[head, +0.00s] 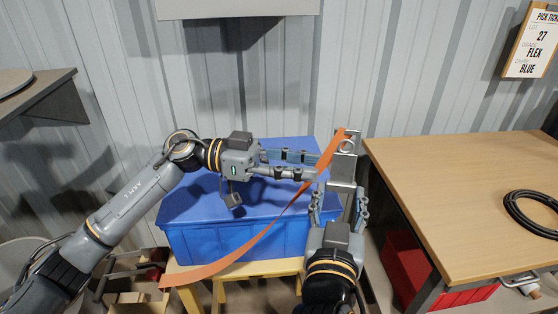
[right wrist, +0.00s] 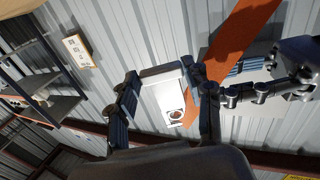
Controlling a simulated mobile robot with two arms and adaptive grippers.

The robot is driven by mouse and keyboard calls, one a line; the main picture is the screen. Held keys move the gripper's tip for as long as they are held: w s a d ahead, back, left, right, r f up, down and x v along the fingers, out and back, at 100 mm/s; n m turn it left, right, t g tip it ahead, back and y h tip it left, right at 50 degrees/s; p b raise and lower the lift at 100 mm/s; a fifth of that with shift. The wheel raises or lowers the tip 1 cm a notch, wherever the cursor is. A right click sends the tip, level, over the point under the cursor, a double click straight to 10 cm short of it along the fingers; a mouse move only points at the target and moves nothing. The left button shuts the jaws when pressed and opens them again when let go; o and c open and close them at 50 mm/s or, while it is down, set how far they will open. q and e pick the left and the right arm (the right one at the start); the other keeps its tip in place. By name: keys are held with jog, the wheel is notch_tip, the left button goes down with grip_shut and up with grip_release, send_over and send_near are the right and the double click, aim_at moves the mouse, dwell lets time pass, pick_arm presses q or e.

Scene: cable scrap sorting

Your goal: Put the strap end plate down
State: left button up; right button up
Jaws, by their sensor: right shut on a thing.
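The strap end plate (head: 342,171) is a bright metal plate with a round hole or ring. My right gripper (head: 340,200) is shut on it and holds it up in front of the wall. The plate also shows between the fingers in the right wrist view (right wrist: 163,92). An orange strap (head: 262,235) runs from the plate's top down to the lower left, its far end hanging loose. My left gripper (head: 318,166) points right, its fingers apart, with the strap crossing at its tips. I cannot tell whether the fingers touch the strap.
A closed blue box (head: 190,215) stands on a yellow stool (head: 250,268) below my arms. A wooden table (head: 450,190) at the right carries a black cable coil (head: 535,212) and has clear surface. A red bin (head: 405,265) is under it. A wooden crate (head: 125,298) sits lower left.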

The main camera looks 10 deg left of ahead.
aim_at(341, 181)
pick_arm(q)
jog(key=d, duration=0.7)
jog(key=shift+w, duration=0.15)
grip_shut()
pick_arm(e)
jog(key=o, duration=1.2)
jog(key=shift+f, duration=0.1)
